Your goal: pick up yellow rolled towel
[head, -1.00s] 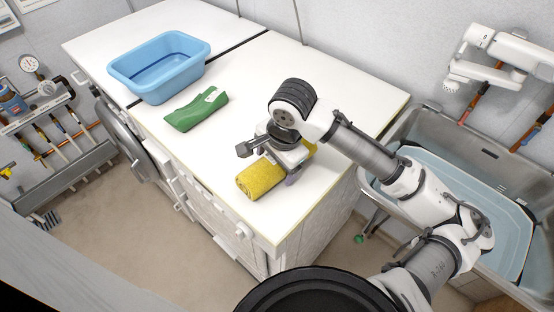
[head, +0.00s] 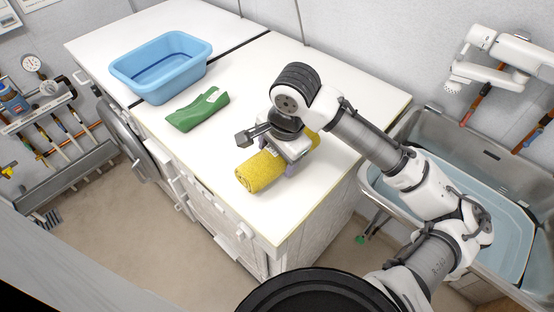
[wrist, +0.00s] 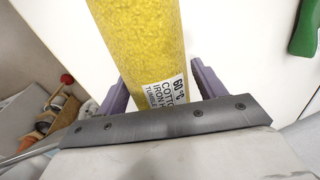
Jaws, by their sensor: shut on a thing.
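The yellow rolled towel (head: 260,172) is at the front part of the white counter in the head view. My gripper (head: 284,158) is over it and shut on it, across the roll's middle. In the wrist view the towel (wrist: 140,40) runs between the two purple fingers of my gripper (wrist: 163,85), with a white care label showing near the palm. The towel's far end shows only in part behind my gripper in the head view. Whether its underside touches the counter I cannot tell for sure.
A green folded cloth (head: 197,109) lies on the white counter (head: 235,205) behind and left of the towel. A blue basin (head: 162,67) stands at the back left. A metal sink (head: 480,150) with a water-filled tub is at the right. The counter's front edge is close to the towel.

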